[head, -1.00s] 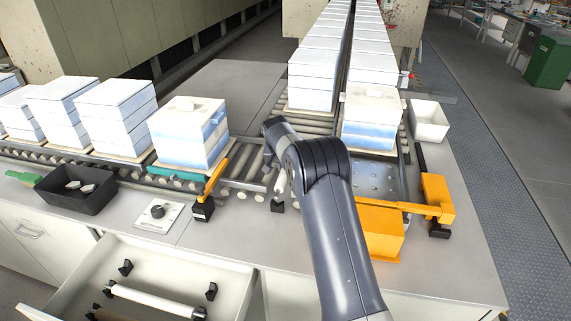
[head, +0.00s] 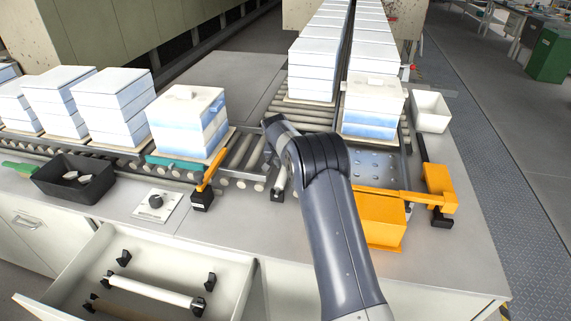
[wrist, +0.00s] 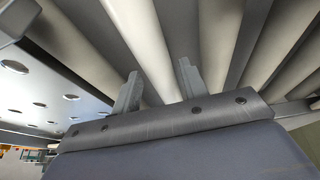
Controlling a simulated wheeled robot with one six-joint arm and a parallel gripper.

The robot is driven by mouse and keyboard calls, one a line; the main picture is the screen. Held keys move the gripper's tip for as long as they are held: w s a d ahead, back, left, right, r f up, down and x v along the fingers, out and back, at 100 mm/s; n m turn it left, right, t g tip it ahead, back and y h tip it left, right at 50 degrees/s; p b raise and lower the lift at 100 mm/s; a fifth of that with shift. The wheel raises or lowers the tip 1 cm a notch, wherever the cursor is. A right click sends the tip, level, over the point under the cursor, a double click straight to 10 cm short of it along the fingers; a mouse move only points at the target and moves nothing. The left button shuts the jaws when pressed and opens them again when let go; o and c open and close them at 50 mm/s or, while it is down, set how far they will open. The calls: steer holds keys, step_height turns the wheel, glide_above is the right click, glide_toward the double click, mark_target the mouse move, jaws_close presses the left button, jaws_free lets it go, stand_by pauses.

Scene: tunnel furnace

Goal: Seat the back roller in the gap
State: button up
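The roller conveyor (head: 236,182) runs across the table, and my arm crosses over its right part. My gripper (wrist: 160,68) is hidden behind my arm in the head view. In the wrist view its two fingers stand apart over the conveyor, and a pale roller (wrist: 143,45) runs between them. I cannot tell whether the fingers touch it. The roller's near end (head: 279,179) shows just left of my arm, by a small black bracket (head: 277,195). Whether it sits fully down is unclear. A spare white roller (head: 150,290) lies on black holders in the open drawer (head: 235,305).
A stacked white block (head: 188,125) stands on the conveyor left of my arm, beside an orange stop (head: 209,172). Another stack (head: 372,105) stands to the right, behind a perforated plate (head: 376,164). An orange box (head: 381,218) and a black tray (head: 75,178) sit on the table.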

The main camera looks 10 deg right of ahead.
steer(key=shift+o, duration=1.1)
steer(key=shift+f, duration=0.1)
steer(key=b+v, duration=0.2)
steer(key=v, duration=0.9)
steer(key=shift+p+x, duration=0.55)
steer(key=shift+x, duration=3.05)
